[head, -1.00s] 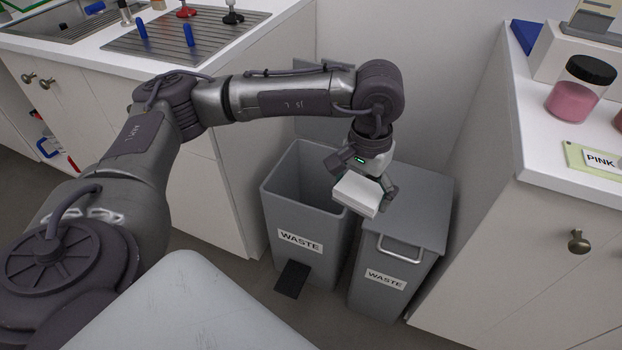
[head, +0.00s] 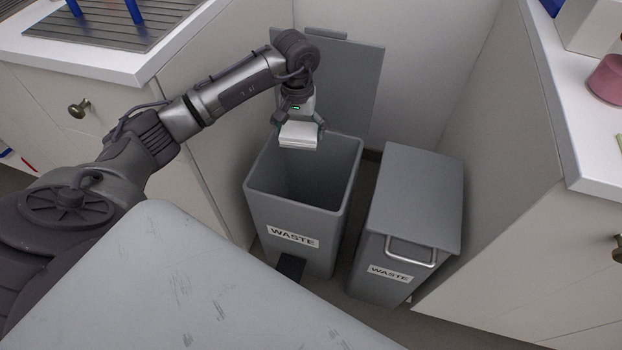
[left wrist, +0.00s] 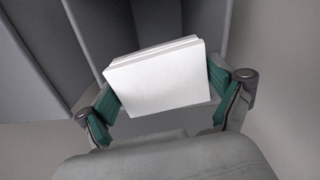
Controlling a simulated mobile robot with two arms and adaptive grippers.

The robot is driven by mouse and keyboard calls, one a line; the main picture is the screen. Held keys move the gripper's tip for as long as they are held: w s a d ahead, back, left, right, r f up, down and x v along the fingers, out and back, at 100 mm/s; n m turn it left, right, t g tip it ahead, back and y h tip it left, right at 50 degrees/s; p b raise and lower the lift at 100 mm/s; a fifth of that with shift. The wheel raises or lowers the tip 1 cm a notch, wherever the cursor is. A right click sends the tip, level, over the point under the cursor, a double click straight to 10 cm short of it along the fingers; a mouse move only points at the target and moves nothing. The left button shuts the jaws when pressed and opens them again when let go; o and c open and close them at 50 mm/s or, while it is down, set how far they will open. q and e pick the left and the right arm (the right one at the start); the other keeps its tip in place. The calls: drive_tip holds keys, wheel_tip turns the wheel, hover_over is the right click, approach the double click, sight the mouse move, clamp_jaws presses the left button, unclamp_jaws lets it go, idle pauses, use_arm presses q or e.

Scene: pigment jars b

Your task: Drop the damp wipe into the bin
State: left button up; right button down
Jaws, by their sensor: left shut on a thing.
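The damp wipe is a white folded pad (head: 299,135), held in my left gripper (head: 299,127). In the left wrist view the wipe (left wrist: 158,80) sits between the two green-padded fingers of my left gripper (left wrist: 165,98), which are shut on its sides. The open grey bin (head: 348,187), labelled WASTE, has its lid (head: 350,80) raised at the back. In the head view the gripper and wipe appear over the rear of the bin's opening. Their exact height above the rim is hard to tell. My right gripper is not in view.
A second grey WASTE bin (head: 418,190) with a closed lid and a front handle stands to the right. A counter with a metal drainer (head: 120,30) is at left. A white counter (head: 570,140) with a pink jar (head: 606,80) is at right.

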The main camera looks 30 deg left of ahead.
use_arm(q)
drive_tip(key=shift+f+b, duration=0.3)
drive_tip(key=shift+f, duration=0.4)
wheel_tip(320, 180, down, 2)
drive_tip(key=shift+f+b, duration=0.1)
drive_tip(key=shift+b, duration=0.65)
drive_tip(key=shift+f, duration=0.35)
drive_tip(key=shift+f+b, duration=0.5)
drive_tip(key=shift+f, duration=0.1)
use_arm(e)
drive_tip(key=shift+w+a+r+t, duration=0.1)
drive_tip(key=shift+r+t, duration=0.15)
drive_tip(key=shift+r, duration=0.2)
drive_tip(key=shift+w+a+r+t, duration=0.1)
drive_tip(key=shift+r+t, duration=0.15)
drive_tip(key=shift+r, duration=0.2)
use_arm(q)
drive_tip(key=o, duration=0.7)
drive_tip(key=shift+r, duration=0.1)
